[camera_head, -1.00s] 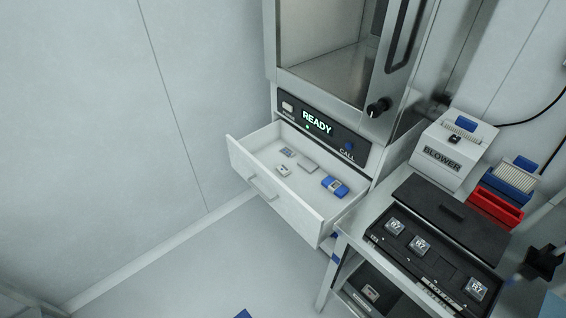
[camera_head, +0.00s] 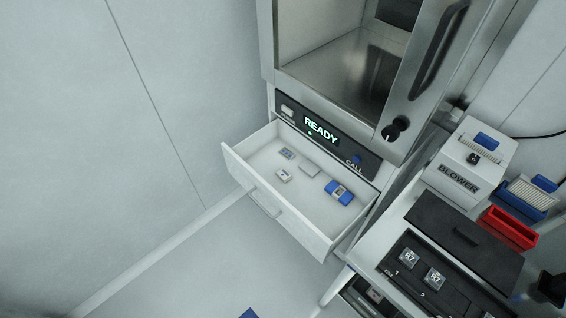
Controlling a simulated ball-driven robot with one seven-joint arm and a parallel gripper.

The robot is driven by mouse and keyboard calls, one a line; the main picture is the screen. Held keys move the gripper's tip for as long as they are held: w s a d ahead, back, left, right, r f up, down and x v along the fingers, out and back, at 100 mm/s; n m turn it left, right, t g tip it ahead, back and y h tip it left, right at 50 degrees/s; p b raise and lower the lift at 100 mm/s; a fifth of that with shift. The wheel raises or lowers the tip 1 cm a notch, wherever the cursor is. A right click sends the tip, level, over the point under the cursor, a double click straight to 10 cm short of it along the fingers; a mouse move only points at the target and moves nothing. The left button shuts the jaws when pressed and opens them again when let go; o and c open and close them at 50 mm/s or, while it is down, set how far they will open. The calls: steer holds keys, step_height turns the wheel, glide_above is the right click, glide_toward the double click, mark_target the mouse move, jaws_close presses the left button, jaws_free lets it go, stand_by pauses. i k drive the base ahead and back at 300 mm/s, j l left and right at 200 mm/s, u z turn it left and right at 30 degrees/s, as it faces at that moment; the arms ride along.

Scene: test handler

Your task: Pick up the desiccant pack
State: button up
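An open white drawer (camera_head: 292,215) under the machine's READY panel holds several small items. A blue pack-like item with a pale middle (camera_head: 340,192) lies at its right. A flat pale block (camera_head: 309,168) lies near the back middle. A small white piece (camera_head: 283,176) lies left of centre, and a small grey-blue piece (camera_head: 287,153) lies at the back left. I cannot tell from their looks which one is the desiccant pack. No item shows a gripper on it. I cannot make out my gripper in this view.
The steel-framed machine (camera_head: 340,95) stands behind the drawer. At right, a bench carries a black tray (camera_head: 410,262) with labelled chips, a dark lid (camera_head: 465,240), a white blower (camera_head: 466,165) and a red bin (camera_head: 508,228). Open floor (camera_head: 180,275) lies left of the drawer.

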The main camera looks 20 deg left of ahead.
mark_target(282, 175)
steer(key=i+j, duration=0.25)
steer(key=j, duration=0.15)
steer(key=i+j+z, duration=0.1)
steer(key=i+j, duration=0.35)
steer(key=j, duration=0.3)
steer(key=i+j, duration=0.2)
steer(key=j, duration=0.25)
steer(key=i+j, duration=0.15)
steer(key=i, duration=0.15)
steer(key=i+j+z, duration=0.15)
steer(key=i, duration=0.15)
steer(key=i+l, duration=0.1)
